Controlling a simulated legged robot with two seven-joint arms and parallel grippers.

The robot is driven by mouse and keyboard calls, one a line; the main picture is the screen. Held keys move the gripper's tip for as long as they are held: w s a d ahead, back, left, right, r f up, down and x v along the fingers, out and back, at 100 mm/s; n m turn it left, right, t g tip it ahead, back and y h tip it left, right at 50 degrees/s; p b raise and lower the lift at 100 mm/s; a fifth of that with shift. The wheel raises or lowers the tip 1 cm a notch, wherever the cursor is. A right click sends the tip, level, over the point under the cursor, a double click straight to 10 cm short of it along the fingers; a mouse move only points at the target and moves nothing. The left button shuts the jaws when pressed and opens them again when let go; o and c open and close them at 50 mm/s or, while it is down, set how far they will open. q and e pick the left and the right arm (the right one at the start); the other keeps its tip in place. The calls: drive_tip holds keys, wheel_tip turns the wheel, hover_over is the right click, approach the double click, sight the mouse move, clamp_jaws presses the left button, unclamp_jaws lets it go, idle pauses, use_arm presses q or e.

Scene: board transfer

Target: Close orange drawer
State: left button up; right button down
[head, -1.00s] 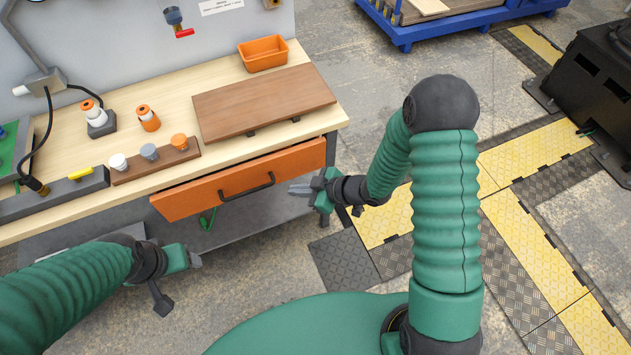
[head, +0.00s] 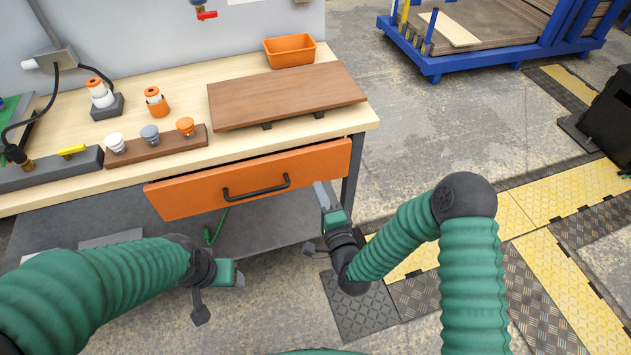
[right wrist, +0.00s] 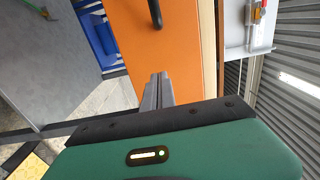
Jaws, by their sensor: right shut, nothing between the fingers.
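The orange drawer (head: 205,195) sticks out from under the wooden tabletop in the head view, with a black bar handle (head: 256,189) across its front. My right gripper (head: 320,190) is shut and empty, with its fingertips just in front of the lower right part of the drawer front. In the right wrist view, its fingers (right wrist: 157,90) point at the orange drawer front (right wrist: 190,62), beside the handle (right wrist: 155,14). Whether they touch it I cannot tell. My left gripper (head: 238,278) is low in front of the bench; its finger opening does not show clearly.
On the bench top (head: 180,85) are a brown board (head: 285,95), an orange bin (head: 289,50) and a block with several knobs (head: 155,152). A grey lower shelf (head: 265,225) lies under the drawer. A blue cart (head: 435,65) stands at the back.

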sight(311, 172)
drive_tip(key=x, duration=0.4)
drive_tip(key=shift+a, duration=0.1)
drive_tip(key=shift+w, duration=0.2)
drive_tip(key=shift+b, duration=0.3)
drive_tip(key=b+x, duration=0.1)
drive_tip(key=x, duration=0.2)
drive_tip(key=shift+w+a+f, duration=0.1)
drive_tip(key=shift+w+f, duration=0.05)
drive_tip(key=shift+w, duration=0.2)
drive_tip(key=shift+w+a, duration=0.1)
drive_tip(key=shift+w, duration=0.2)
drive_tip(key=shift+r, duration=0.4)
